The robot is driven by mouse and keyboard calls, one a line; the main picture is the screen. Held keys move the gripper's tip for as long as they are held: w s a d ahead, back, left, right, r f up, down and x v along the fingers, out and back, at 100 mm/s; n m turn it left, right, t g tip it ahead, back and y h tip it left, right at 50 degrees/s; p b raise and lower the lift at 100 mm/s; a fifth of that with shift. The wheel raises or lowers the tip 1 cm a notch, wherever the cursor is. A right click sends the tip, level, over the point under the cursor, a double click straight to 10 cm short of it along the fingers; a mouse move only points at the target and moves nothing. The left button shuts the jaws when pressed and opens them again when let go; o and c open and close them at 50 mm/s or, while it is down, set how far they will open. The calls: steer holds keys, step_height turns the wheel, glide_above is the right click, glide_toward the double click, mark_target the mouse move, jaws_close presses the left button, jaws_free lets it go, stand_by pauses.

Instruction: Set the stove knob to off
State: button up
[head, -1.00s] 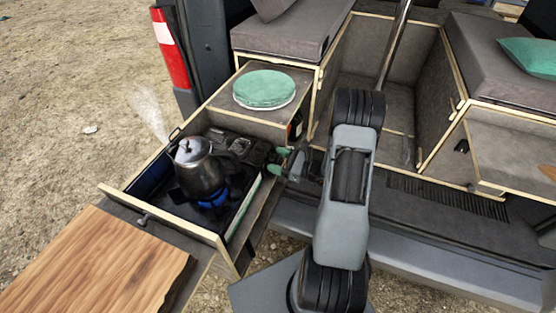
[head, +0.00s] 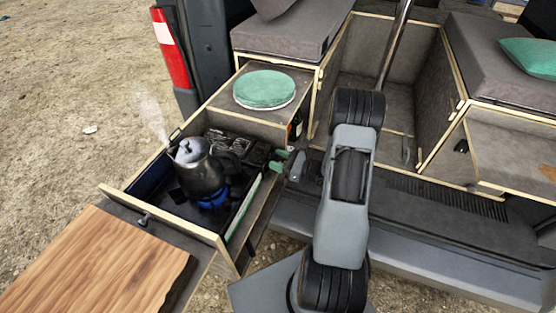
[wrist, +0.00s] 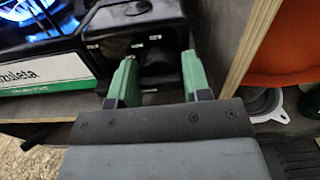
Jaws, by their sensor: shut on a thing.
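The stove (head: 232,150) sits in the pulled-out drawer, and its blue flame (head: 212,198) burns under a steaming metal kettle (head: 200,170). The flame also shows at the top left of the wrist view (wrist: 40,12). My gripper (head: 280,162) reaches the stove's right end from the right. In the wrist view, its green fingers (wrist: 160,68) stand on either side of the dark stove knob (wrist: 158,76) and are shut on it. The knob is dark on a black housing, so I cannot read its setting.
The drawer's wooden front (head: 165,216) and side wall enclose the stove closely. A wooden board (head: 95,262) lies in front. In the wrist view, a wooden panel edge (wrist: 250,45) stands close to the right.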

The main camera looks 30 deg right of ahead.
steer(key=m+p, duration=0.1)
steer(key=m, duration=0.3)
steer(key=shift+r+p, duration=0.1)
steer(key=shift+p, duration=0.3)
steer(key=m+p, duration=0.2)
steer(key=m, duration=0.3)
steer(key=shift+w+d, duration=0.1)
steer(key=m+p, duration=0.2)
steer(key=m, duration=0.3)
steer(key=shift+m, duration=0.4)
steer(key=shift+f+m+p, duration=0.15)
steer(key=shift+m+p, duration=0.2)
steer(key=shift+m, duration=0.55)
steer(key=shift+f+m+p, duration=0.15)
steer(key=shift+m+p, duration=0.2)
steer(key=shift+m, duration=0.55)
steer(key=o, duration=0.9)
steer(key=b+v, duration=0.2)
steer(key=v, duration=1.2)
steer(key=shift+b, duration=0.3)
